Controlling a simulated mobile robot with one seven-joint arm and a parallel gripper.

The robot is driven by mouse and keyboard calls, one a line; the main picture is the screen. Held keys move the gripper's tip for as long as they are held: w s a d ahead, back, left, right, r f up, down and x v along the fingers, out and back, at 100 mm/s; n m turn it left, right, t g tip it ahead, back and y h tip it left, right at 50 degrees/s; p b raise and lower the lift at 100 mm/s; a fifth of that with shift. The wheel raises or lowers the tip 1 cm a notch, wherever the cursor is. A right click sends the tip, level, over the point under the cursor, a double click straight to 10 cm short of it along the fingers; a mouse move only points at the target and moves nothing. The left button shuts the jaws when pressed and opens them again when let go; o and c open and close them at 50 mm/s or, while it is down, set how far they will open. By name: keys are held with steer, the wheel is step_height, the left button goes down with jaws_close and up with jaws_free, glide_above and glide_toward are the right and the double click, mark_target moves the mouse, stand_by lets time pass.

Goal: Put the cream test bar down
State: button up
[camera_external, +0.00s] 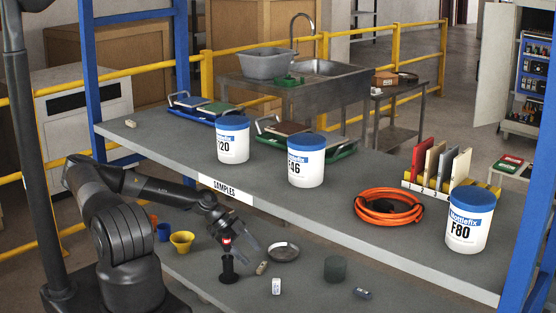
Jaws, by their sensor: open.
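Another small cream block (130,123) lies at the left end of the upper shelf.
A shallow metal dish (284,251), a dark green cylinder (338,269) and a small grey block (362,293) are to the right. Yellow (182,242) and blue (164,232) cups stand left. The upper shelf (300,207) overhangs behind.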

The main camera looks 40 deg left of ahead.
steer(key=v, duration=0.7)
steer(key=shift+a+r, duration=0.2)
steer(key=shift+a, duration=0.05)
